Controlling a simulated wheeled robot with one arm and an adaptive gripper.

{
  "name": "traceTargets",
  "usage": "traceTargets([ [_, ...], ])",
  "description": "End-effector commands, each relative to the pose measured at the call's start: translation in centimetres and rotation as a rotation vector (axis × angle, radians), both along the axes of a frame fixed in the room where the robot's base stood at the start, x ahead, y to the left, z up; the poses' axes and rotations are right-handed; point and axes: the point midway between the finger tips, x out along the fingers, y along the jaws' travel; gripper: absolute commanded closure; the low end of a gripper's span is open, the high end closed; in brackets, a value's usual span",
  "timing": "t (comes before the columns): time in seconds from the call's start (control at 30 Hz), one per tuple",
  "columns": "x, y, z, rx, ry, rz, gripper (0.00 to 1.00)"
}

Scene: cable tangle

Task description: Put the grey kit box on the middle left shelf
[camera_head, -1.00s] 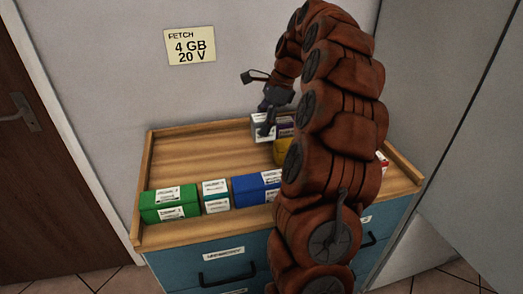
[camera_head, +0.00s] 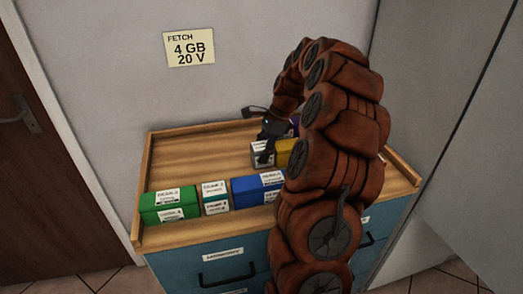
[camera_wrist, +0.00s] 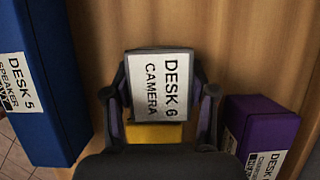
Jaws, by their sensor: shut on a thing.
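The grey kit box (camera_head: 262,154) is in the middle of the wooden cabinet top, left of a yellow box. My gripper (camera_head: 266,155) comes down on it from above and is shut on it. In the wrist view the box (camera_wrist: 160,85) sits between both fingers, its label reading "DESK 6 CAMERA" and covering most of its top. I cannot tell whether its underside touches the wood. No shelf shows in either view.
Green (camera_head: 168,206), white-labelled (camera_head: 215,198) and blue (camera_head: 250,190) boxes line the front edge. The yellow box (camera_head: 285,152) is close by; a purple box (camera_wrist: 265,125) stands behind. A raised rim (camera_head: 145,190) edges the top. Its left back is clear.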

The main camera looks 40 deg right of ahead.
Motion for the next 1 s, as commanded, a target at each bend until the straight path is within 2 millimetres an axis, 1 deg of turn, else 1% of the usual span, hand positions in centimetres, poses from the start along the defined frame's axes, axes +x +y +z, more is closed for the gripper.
traceTargets([
  [0.17, 0.0, 0.0, -0.3, 0.0, 0.001, 0.0, 0.82],
  [0.2, 0.0, 0.0, -0.3, 0.0, 0.0, 0.0, 0.43],
  [0.43, 0.0, 0.0, -0.3, 0.0, 0.001, 0.0, 0.19],
  [0.77, 0.0, 0.0, -0.2, 0.0, 0.001, 0.0, 0.18],
  [0.87, 0.0, -0.1, 0.2, 0.0, 0.001, 0.0, 0.18],
  [1.0, -0.3, -0.7, 1.6, -0.002, -0.001, -0.002, 0.18],
])
